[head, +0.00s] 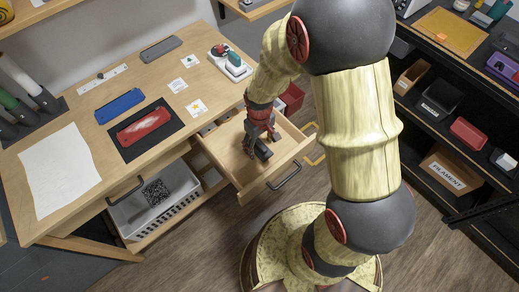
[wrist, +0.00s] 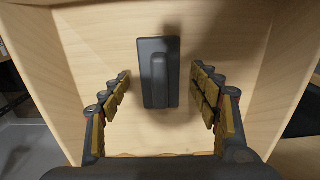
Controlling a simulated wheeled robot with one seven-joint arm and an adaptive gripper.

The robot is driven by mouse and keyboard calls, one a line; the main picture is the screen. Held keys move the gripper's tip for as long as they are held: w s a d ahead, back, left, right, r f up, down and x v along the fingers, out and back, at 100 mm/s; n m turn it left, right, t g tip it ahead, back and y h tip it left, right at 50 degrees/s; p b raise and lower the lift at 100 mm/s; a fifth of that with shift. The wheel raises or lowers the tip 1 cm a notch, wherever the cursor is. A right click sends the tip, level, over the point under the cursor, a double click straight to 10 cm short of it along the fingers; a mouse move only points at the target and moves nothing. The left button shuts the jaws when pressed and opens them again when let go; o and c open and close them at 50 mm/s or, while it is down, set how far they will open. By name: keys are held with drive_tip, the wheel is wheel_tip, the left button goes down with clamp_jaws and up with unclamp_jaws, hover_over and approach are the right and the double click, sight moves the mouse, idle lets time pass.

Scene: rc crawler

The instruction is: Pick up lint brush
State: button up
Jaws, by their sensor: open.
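The lint brush appears to be the dark grey rectangular block with a raised rounded handle (wrist: 158,73), lying in the open wooden drawer. In the head view it shows as a dark object (head: 264,153) on the drawer floor, partly hidden by my gripper. My gripper (head: 257,143) reaches down into the drawer. In the wrist view my gripper (wrist: 162,85) is open, with one padded finger on each side of the brush and a gap on both sides. The fingers do not touch it.
The drawer (head: 228,171) has low walls around the brush and a dark handle (head: 285,176) on its front. The wooden desk (head: 80,118) above holds a red piece on a black mat, a blue piece and paper. A grey basket (head: 135,213) sits below; shelves stand right.

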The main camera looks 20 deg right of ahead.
sight(260, 144)
drive_tip(key=c, duration=0.3)
drive_tip(key=c, duration=0.9)
drive_tip(key=shift+r, duration=0.1)
drive_tip(key=shift+c, duration=0.2)
drive_tip(key=shift+r+p, duration=0.45)
drive_tip(key=shift+r, duration=0.15)
wheel_tip(260, 144, up, 2)
drive_tip(key=shift+r+p, duration=0.25)
drive_tip(key=shift+p, duration=0.5)
drive_tip(key=s+a+r+p, duration=0.1)
drive_tip(key=s+r, duration=0.2)
drive_tip(key=s, duration=0.1)
drive_tip(key=s+r+p, duration=0.2)
drive_tip(key=s+r, duration=0.1)
drive_tip(key=s, duration=0.1)
drive_tip(key=s+a+r+p, duration=0.1)
drive_tip(key=s+r, duration=0.1)
drive_tip(key=s, duration=0.2)
drive_tip(key=shift+s+a+r+p, duration=0.3)
drive_tip(key=shift+s+r, duration=0.05)
drive_tip(key=shift+r, duration=0.05)
drive_tip(key=shift+s+a+r, duration=0.1)
drive_tip(key=shift+s+r, duration=0.05)
drive_tip(key=shift+s, duration=0.35)
